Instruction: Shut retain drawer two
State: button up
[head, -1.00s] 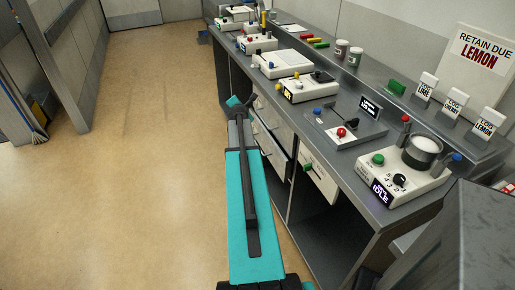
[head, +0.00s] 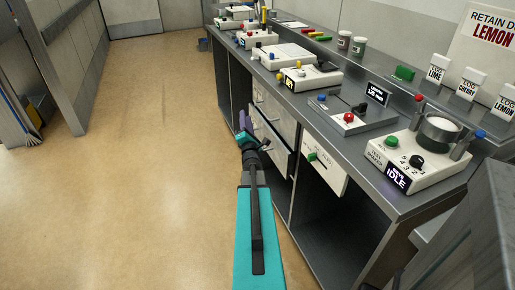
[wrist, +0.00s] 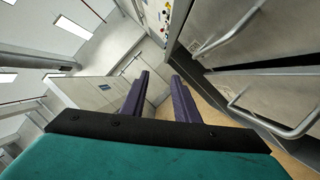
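A stack of pale drawers with bar handles is under the grey bench in the head view. The upper drawer (head: 275,115) looks nearly flush. The lower drawer (head: 268,142) stands out, with a dark gap above its front; I cannot read a number on either. In the wrist view two drawer fronts with metal handles (wrist: 268,118) fill the right side, apart from my fingers. My gripper (head: 243,122) is in front of the stack, to its left. Its two purple fingers (wrist: 160,100) are apart with nothing between them.
The bench top (head: 300,105) carries several white devices, one reading IDLE (head: 398,180). The tan floor (head: 140,170) to the left is clear.

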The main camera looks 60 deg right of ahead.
jog(key=s+f+b, duration=0.3)
jog(key=f+b, duration=0.2)
jog(key=f, duration=0.5)
jog(key=s+a+f+m+g+b, duration=0.1)
jog(key=s+f+b, duration=0.3)
jog(key=f, duration=0.7)
jog(key=shift+s+g+b, duration=0.25)
jog(key=shift+g+b, duration=0.05)
jog(key=shift+b, duration=0.7)
jog(key=shift+w, duration=0.1)
jog(key=shift+r+x, duration=0.1)
jog(key=shift+x, duration=3.3)
jog(key=shift+r+x, duration=0.15)
jog(key=shift+x, duration=3.25)
grip_shut()
